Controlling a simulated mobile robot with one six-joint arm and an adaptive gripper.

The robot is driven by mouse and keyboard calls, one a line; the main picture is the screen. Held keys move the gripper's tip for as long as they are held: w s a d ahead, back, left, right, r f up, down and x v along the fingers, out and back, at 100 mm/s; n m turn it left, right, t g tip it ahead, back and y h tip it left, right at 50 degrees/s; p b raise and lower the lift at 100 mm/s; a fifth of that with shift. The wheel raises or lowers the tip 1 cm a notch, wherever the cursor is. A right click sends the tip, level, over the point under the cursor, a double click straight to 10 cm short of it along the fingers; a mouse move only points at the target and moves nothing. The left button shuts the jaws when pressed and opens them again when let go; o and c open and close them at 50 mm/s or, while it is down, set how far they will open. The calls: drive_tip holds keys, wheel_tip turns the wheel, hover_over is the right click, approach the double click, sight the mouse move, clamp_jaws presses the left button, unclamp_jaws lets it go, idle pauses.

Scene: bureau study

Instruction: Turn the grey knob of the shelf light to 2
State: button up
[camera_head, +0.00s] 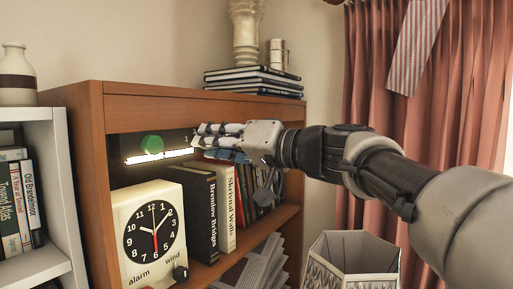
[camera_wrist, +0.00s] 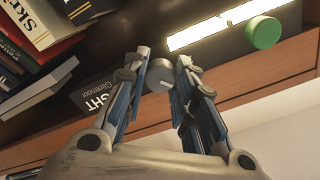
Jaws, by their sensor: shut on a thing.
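The grey knob (camera_wrist: 159,76) sits on the dark panel under the shelf top, beside a black label (camera_wrist: 100,97) whose visible letters include "GHT". My gripper (camera_wrist: 163,66) is shut on the knob, with one finger on each side of it. A pale mark shows on the knob's face, but I cannot read any number it points to. In the head view my gripper (camera_head: 197,138) reaches in from the right under the shelf top, and its fingers hide the knob. The shelf light (camera_head: 160,156) is a lit white strip left of my fingers.
A green round knob (camera_head: 152,144) is by the light strip. A cream clock (camera_head: 130,222) and upright books (camera_head: 228,205) stand on the shelf below my gripper. A hexagonal bin (camera_head: 350,248) is below my arm, with pink curtains (camera_head: 375,80) behind.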

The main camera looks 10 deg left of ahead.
drive_tip(key=shift+m, duration=1.6)
drive_tip(key=o, duration=1.1)
drive_tip(key=v, duration=1.2)
drive_tip(key=shift+f, duration=0.1)
